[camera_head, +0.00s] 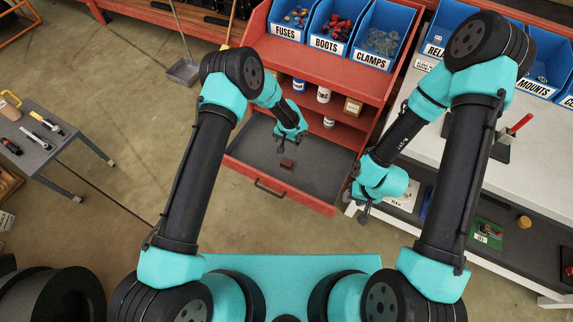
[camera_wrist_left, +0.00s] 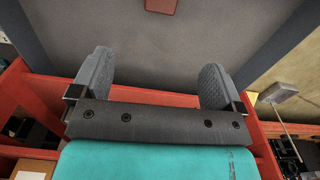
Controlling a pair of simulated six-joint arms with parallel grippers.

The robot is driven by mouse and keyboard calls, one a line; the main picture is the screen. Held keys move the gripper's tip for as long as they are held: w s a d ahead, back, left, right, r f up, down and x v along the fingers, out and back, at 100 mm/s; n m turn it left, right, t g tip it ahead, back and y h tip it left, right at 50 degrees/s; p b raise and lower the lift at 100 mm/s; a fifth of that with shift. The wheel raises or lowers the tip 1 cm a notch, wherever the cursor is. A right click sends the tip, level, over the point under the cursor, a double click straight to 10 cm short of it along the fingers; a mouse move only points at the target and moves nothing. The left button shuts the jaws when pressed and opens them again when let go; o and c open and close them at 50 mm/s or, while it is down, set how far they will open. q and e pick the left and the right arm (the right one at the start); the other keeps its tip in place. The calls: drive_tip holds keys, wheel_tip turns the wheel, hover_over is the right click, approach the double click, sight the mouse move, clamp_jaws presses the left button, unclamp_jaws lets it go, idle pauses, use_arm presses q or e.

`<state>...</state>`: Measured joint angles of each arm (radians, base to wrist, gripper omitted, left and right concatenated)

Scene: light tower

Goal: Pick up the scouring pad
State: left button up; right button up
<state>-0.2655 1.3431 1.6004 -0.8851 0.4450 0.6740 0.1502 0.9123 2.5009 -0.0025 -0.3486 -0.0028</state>
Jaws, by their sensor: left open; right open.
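The scouring pad (camera_head: 287,164) is a small reddish-brown block lying on the grey floor of the open drawer (camera_head: 245,142). In the left wrist view the pad (camera_wrist_left: 161,6) shows at the top edge, partly cut off. My left gripper (camera_head: 281,143) is over the drawer, just beyond the pad and apart from it. In the left wrist view its two grey fingers (camera_wrist_left: 154,65) are spread wide with nothing between them. My right gripper (camera_head: 364,211) is open and empty, hanging just right of the drawer beside the white workbench.
The red cabinet (camera_head: 275,55) holds blue bins of fuses, boots and clamps on top, with jars and a small box (camera_head: 352,106) on shelves above the drawer. The white workbench (camera_head: 490,185) stands to the right. A tool cart (camera_head: 45,140) is at the left; floor between is clear.

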use_arm(q)
drive_tip(key=shift+f, duration=0.1)
approach(286, 162)
drive_tip(key=f, duration=0.5)
drive_tip(key=shift+d+f, duration=0.1)
drive_tip(key=shift+d, duration=0.15)
drive_tip(key=shift+f, duration=0.1)
drive_tip(key=shift+s+a+f, duration=0.1)
drive_tip(key=shift+a+f, duration=0.05)
drive_tip(key=shift+f, duration=2.35)
drive_tip(key=c, duration=1)
wheel_tip(286, 162, up, 10)
